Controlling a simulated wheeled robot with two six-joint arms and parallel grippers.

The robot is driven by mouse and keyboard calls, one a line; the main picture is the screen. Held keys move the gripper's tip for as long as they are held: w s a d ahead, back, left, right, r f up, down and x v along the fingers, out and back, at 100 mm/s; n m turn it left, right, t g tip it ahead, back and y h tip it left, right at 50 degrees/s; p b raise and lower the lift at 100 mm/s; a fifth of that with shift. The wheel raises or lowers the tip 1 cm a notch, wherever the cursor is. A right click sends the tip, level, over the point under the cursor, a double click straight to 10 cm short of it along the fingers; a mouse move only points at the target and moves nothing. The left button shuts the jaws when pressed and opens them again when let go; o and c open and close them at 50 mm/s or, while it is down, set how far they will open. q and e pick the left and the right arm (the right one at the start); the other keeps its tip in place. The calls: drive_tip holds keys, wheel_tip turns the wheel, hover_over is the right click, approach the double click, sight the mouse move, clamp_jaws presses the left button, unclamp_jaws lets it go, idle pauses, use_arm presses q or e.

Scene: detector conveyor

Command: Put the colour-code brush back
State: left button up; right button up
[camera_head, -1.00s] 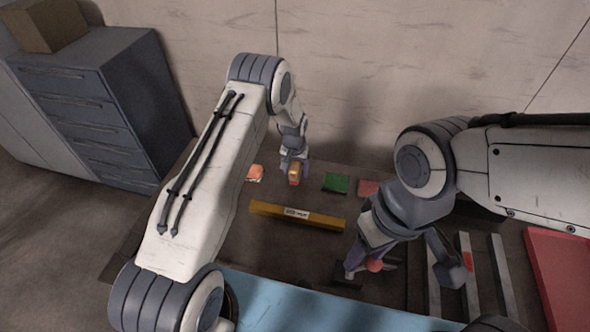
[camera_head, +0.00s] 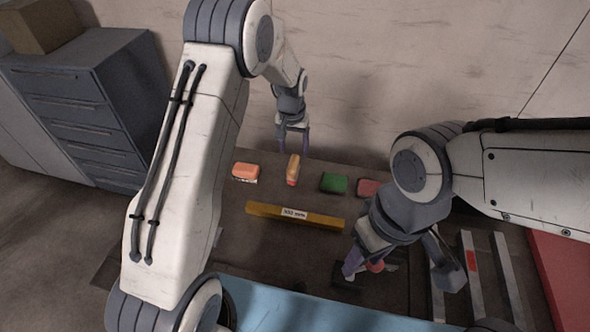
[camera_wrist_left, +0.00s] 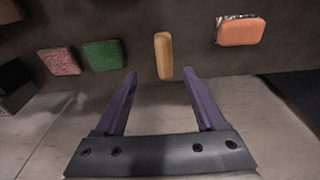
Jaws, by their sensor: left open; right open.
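The tan brush (camera_head: 293,168) with a red end lies on the dark work surface, between an orange block and a green block. In the left wrist view the brush (camera_wrist_left: 163,54) lies just beyond the gap between my fingers. My left gripper (camera_head: 294,146) is open and empty, clear of the brush, towards the wall. Its two purple fingers (camera_wrist_left: 160,82) are spread apart in the left wrist view. My right gripper (camera_head: 358,264) is open beside a red round knob (camera_head: 375,266), and my own arm partly hides it.
An orange block (camera_head: 246,171), a green block (camera_head: 334,183) and a pink block (camera_head: 369,187) lie in the same row. A yellow bar with a label (camera_head: 265,210) lies in front. Metal rails (camera_head: 476,272) and a red panel (camera_head: 563,270) are at the right.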

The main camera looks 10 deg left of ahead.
use_arm(q)
drive_tip(key=s+d+r+m, duration=0.2)
drive_tip(key=s+d+r, duration=0.4)
drive_tip(key=s, duration=0.2)
drive_tip(key=s+d+r+m, duration=0.1)
drive_tip(key=s+d+r, duration=0.45)
drive_tip(key=s, duration=0.25)
drive_tip(key=s+r+m, duration=0.1)
drive_tip(key=s+m, duration=0.1)
drive_tip(key=s, duration=0.8)
drive_tip(key=s+r+m+g+h, duration=0.1)
drive_tip(key=s+r+m, duration=0.1)
drive_tip(key=s, duration=0.8)
drive_tip(key=shift+s+a, duration=0.25)
drive_tip(key=shift+a, duration=0.2)
